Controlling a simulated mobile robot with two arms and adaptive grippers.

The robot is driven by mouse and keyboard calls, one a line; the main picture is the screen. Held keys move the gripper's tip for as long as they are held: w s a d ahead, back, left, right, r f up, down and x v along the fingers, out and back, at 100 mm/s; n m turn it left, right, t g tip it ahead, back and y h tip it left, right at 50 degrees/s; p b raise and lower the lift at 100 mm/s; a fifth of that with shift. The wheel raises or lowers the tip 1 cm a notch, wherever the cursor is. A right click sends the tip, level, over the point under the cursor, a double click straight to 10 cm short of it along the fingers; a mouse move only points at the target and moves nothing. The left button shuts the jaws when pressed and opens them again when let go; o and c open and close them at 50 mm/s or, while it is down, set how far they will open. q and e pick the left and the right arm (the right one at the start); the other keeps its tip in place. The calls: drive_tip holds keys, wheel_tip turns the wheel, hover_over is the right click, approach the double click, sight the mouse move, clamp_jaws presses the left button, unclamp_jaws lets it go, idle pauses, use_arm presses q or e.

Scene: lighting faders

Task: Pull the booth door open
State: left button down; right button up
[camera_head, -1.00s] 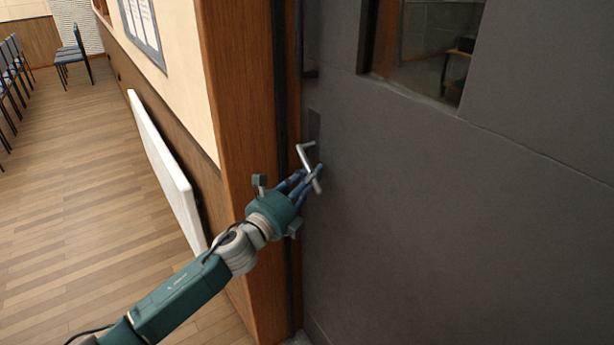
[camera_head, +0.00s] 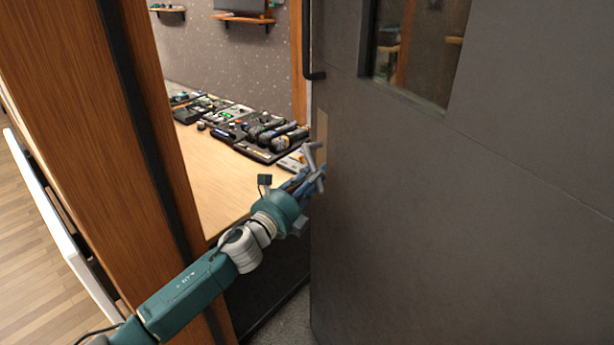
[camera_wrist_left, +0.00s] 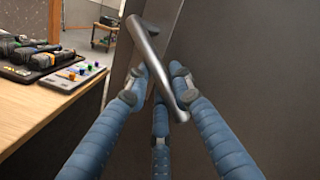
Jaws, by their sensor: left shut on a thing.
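The dark grey booth door (camera_head: 420,210) stands partly open, with a gap between its left edge and the wooden frame (camera_head: 95,130). Its silver lever handle (camera_head: 312,157) sits near that edge. My left gripper (camera_head: 314,180) is shut on the handle. In the left wrist view, the blue fingers (camera_wrist_left: 158,100) are around the metal bar of the handle (camera_wrist_left: 157,65). The door also shows behind them there. My right gripper is not in view.
Wall shelves (camera_head: 243,18) hang beyond. A white panel (camera_head: 55,225) stands left of the frame, over wooden floor. The door has a window (camera_head: 418,50).

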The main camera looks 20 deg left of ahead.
use_arm(q)
drive_tip(key=shift+w+d, duration=0.1)
drive_tip(key=shift+w, duration=0.1)
drive_tip(key=c, duration=1.6)
unclamp_jaws()
drive_tip(key=shift+c, duration=0.2)
drive_tip(key=shift+o, duration=0.6)
drive_tip(key=shift+f, duration=0.15)
drive_tip(key=r+v, duration=0.1)
drive_tip(key=v, duration=1)
drive_tip(key=shift+s+f, duration=0.4)
